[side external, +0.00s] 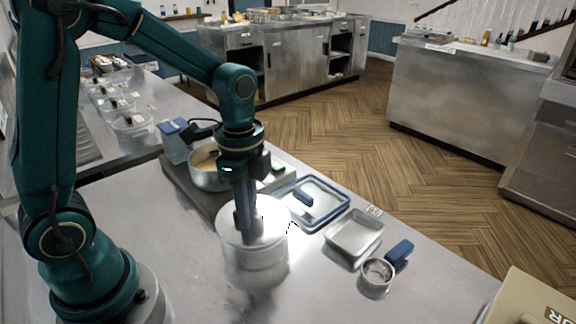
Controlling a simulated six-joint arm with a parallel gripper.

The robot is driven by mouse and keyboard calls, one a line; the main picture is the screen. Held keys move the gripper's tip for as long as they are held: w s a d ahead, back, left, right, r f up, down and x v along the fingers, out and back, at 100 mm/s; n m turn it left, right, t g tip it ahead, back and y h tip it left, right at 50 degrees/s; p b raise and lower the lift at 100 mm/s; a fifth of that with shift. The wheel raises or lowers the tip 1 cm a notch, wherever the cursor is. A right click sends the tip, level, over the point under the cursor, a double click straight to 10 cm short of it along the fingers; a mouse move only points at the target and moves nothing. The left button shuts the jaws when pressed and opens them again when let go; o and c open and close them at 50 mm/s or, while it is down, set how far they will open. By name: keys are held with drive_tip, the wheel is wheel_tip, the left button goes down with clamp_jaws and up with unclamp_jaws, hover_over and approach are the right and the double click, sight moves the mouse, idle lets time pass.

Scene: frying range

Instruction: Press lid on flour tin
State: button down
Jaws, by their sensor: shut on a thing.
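The flour tin (262,256) is a round, pale metal tin standing upright on the steel worktop, near the middle of the side external view. Its shiny, light lid (272,214) lies across the top of the tin. My gripper (243,222) points straight down over the lid, left of its middle in the picture, and is shut on the lid. The part of the lid between the fingers is hidden. I cannot tell whether the lid's edge sits flush all round the tin.
Behind the tin is a round pan (207,180) with yellowish contents. To the right lie a blue-rimmed tray (335,193), a shallow metal tray (357,243) and a small round cup (376,285) with a blue handle. The front worktop is clear. A beige box (530,305) stands lower right.

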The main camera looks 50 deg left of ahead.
idle(0.4)
drive_tip(key=shift+c, duration=1.3)
unclamp_jaws()
drive_tip(key=shift+r, duration=3.5)
clamp_jaws()
